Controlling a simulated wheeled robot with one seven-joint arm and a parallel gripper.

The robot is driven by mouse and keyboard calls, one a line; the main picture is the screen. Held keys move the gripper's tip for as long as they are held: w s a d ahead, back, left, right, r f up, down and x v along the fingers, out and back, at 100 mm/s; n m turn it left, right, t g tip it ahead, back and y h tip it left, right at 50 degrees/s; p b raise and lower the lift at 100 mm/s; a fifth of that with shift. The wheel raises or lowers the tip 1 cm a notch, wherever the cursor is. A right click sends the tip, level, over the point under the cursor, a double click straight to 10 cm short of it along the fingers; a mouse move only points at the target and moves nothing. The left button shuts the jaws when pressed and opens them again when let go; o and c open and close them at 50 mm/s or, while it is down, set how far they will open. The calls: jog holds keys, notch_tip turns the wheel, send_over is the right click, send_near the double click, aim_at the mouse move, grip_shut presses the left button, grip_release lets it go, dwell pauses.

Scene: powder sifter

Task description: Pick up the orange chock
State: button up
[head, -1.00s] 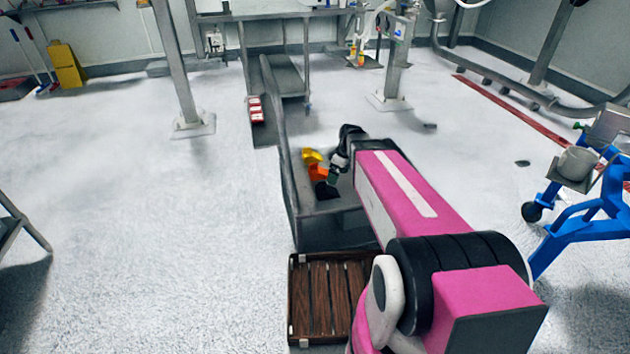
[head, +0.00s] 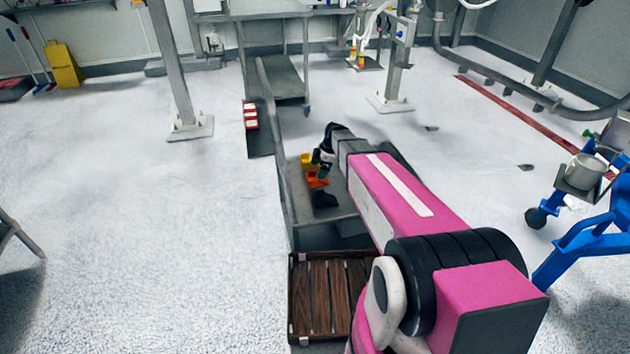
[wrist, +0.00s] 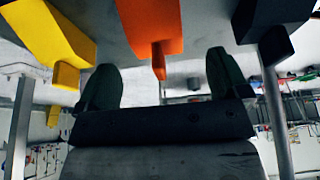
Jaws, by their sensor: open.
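The orange chock (head: 316,180) sits on a grey metal cart shelf (head: 345,207), between a yellow chock (head: 306,160) and a black chock (head: 325,200). In the wrist view the orange chock (wrist: 152,28) is ahead of my gripper, its narrow end pointing toward the gap between the fingers. My gripper (wrist: 160,80) is open and empty, with its two dark fingers apart. In the head view my gripper (head: 322,168) is right by the orange chock and partly covers it. I cannot tell whether a finger touches it.
The yellow chock (wrist: 50,35) and the black chock (wrist: 270,22) flank the orange one in the wrist view. A brown slatted crate (head: 318,300) is in front of the cart. A blue stand (head: 580,225) is at the right. The floor at the left is mostly open.

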aim_at(314, 176)
jog(key=shift+x, duration=2.8)
jog(key=shift+w, duration=0.15)
jog(key=c, duration=1.1)
